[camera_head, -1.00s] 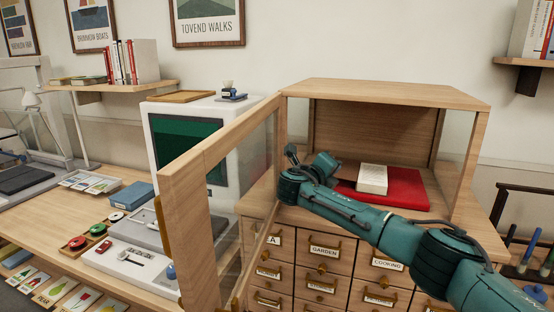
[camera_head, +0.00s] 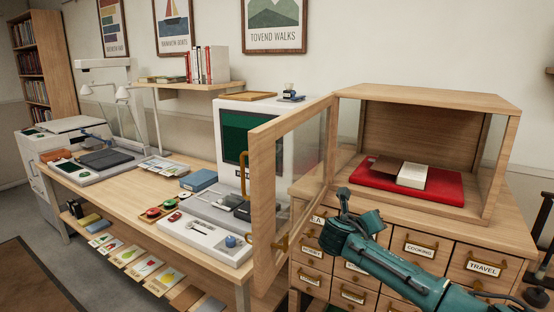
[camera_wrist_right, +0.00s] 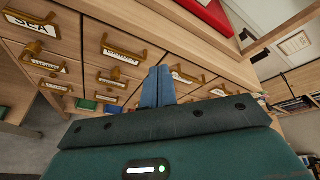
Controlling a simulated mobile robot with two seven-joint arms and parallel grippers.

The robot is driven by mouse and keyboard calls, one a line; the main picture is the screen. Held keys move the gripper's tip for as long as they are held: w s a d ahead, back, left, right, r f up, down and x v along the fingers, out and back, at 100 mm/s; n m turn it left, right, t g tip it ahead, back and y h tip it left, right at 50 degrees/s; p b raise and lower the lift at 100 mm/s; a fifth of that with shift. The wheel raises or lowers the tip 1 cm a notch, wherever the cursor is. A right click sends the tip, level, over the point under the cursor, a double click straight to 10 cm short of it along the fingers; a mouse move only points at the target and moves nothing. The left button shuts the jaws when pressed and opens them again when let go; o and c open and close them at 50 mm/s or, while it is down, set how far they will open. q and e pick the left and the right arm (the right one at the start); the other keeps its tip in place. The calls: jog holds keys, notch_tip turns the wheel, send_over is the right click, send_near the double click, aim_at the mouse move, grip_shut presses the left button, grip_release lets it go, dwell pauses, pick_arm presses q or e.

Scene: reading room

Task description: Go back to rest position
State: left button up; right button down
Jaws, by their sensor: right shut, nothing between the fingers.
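My right arm comes in from the lower right of the head view. My right gripper (camera_head: 343,197) is in front of the drawer cabinet, below the open wooden display case. In the right wrist view its blue fingers (camera_wrist_right: 158,87) are together with nothing between them, pointing past the labelled drawers. My left gripper is in neither view.
The drawer cabinet (camera_head: 388,240) is close. A long desk (camera_head: 130,184) stretches left.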

jog(key=s+a+f+m+g+y, duration=0.1)
jog(key=s+a+f+m+y, duration=0.2)
jog(key=s+a+f+m, duration=0.25)
jog(key=s+a+f+m+g+y, duration=0.2)
jog(key=s+f+m, duration=0.3)
jog(key=s+f, duration=0.3)
jog(key=s+a+f+m+g+y, duration=0.1)
jog(key=s+a+f+m+y, duration=0.3)
jog(key=s, duration=0.5)
jog(key=s+d+m+g, duration=0.2)
jog(key=s+d+m, duration=0.3)
jog(key=s+m, duration=0.55)
jog(key=s+d+m+g, duration=0.1)
jog(key=s+d+m, duration=0.3)
jog(key=s+m, duration=0.7)
jog(key=w+a+f+n+t+y, duration=0.1)
jog(key=w+a+f+t, duration=0.1)
jog(key=f, duration=0.3)
jog(key=w+a+f+n+t+y, duration=0.1)
jog(key=w+a+f+t, duration=0.1)
jog(key=a+f+t, duration=0.1)
jog(key=shift+w+f+t+y, duration=0.2)
jog(key=shift+f+t+y, duration=0.35)
jog(key=shift+f, duration=0.75)
jog(key=shift+h, duration=0.25)
